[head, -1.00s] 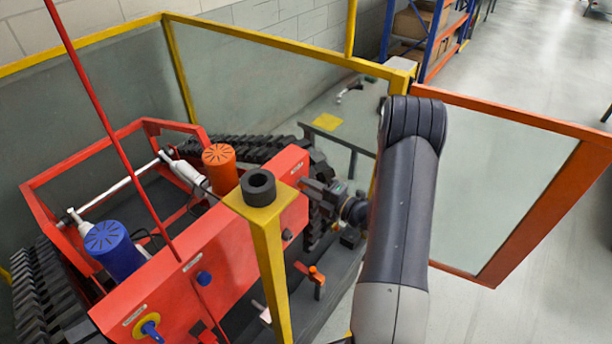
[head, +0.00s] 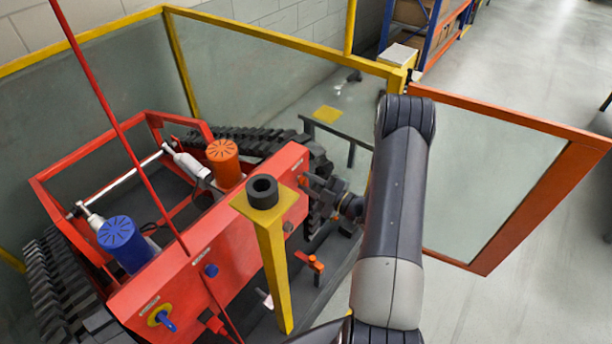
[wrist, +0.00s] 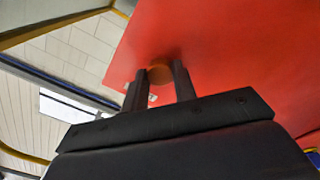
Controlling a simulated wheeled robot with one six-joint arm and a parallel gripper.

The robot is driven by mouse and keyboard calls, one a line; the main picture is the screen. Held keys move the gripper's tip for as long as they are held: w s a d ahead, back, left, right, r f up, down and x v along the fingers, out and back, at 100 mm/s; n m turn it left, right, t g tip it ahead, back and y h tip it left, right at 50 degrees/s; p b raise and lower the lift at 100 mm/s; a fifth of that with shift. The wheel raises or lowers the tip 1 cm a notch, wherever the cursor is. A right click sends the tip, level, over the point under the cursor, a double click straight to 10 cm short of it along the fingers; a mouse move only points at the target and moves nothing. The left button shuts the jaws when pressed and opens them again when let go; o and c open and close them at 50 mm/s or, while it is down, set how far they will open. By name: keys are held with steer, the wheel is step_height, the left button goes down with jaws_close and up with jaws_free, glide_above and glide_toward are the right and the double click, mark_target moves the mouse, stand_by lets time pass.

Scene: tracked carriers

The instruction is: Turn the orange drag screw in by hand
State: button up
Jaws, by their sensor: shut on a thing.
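The orange drag screw (wrist: 160,73) is a round, dull orange head against the red panel in the wrist view. My gripper (wrist: 160,80) is shut on it, one dark finger on each side. In the head view my gripper (head: 314,185) is at the right end of the red panel (head: 245,232), and its fingers largely hide the screw there. How far the screw is in cannot be told.
A yellow post (head: 273,275) with a black ring on top stands just left of my gripper. Blue (head: 122,245) and orange (head: 223,163) cylinders stand behind the panel. Glass guards with yellow and orange frames surround the carrier. Open floor lies right.

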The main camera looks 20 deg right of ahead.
steer(key=m, duration=0.3)
steer(key=shift+f, duration=0.1)
steer(key=o, duration=0.8)
